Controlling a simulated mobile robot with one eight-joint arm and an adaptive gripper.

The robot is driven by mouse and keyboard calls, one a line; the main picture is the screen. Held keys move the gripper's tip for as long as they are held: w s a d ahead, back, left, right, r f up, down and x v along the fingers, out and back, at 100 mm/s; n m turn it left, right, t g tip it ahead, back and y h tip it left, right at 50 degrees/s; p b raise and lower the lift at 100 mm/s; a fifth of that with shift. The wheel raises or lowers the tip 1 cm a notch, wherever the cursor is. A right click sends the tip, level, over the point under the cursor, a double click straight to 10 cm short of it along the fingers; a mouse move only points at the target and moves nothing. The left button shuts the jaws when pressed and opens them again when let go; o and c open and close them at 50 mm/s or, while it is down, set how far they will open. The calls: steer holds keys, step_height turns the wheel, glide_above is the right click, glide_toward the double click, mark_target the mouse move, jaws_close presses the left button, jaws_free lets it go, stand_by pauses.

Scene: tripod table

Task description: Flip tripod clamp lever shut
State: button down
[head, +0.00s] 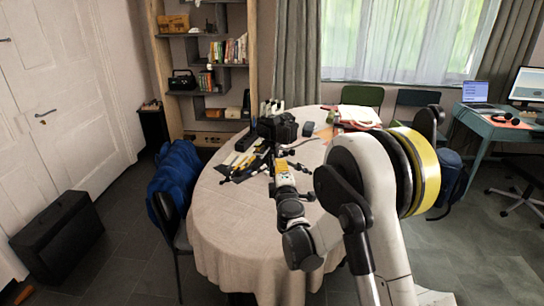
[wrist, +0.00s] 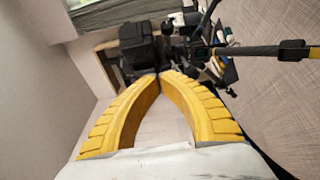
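A black camera (head: 278,128) sits on a dark tripod (head: 268,158) that stands on the round table (head: 225,212). In the wrist view the camera (wrist: 140,46) is upper centre, and a tripod leg (wrist: 262,51) with a yellow band runs off to the right. My gripper (head: 279,163) is just in front of the tripod, below the camera. In the wrist view the yellow fingertips of my gripper (wrist: 161,75) meet, with nothing visible between them. They appear close to the tripod head; contact cannot be told. The clamp lever cannot be made out.
Small dark and yellow items (head: 240,160) lie on the table left of the tripod. A chair with a blue jacket (head: 175,172) stands at the table's left. Green chair (head: 362,96) and shelves (head: 210,65) are behind. The table's front left is clear.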

steer(key=shift+s+d, duration=0.3)
steer(key=shift+s, duration=0.25)
steer(key=shift+s+d, duration=0.25)
steer(key=shift+s, duration=0.25)
